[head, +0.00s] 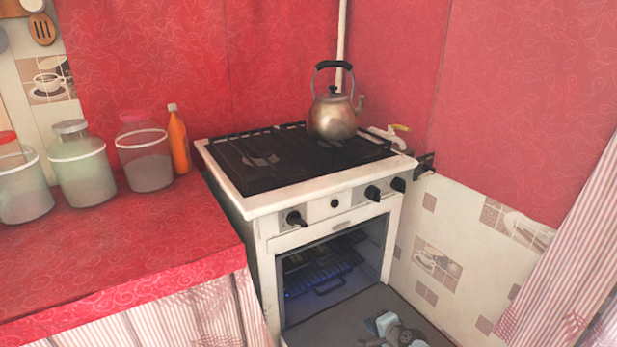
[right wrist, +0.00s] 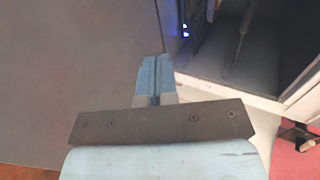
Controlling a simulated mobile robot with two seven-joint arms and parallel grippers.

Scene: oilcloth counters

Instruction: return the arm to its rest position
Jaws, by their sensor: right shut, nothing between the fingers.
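My right gripper (head: 387,323) shows at the bottom of the head view, over the lowered oven door (head: 335,325). Its light blue fingers (right wrist: 156,78) are together in the right wrist view, with nothing between them. Only the end of the right arm shows. My left gripper is in neither view. The white stove (head: 258,212) stands open at the front, with a dark rack (head: 322,268) and a bluish glow inside the oven. The dark oven opening (right wrist: 225,50) lies to the right of the fingers in the wrist view.
A metal kettle (head: 332,118) stands on the stove top. The red-covered counter (head: 130,235) is to the left, with several jars and an orange bottle (head: 179,142) at its back. A tiled wall (head: 465,260) and a striped curtain (head: 570,265) bound the right side.

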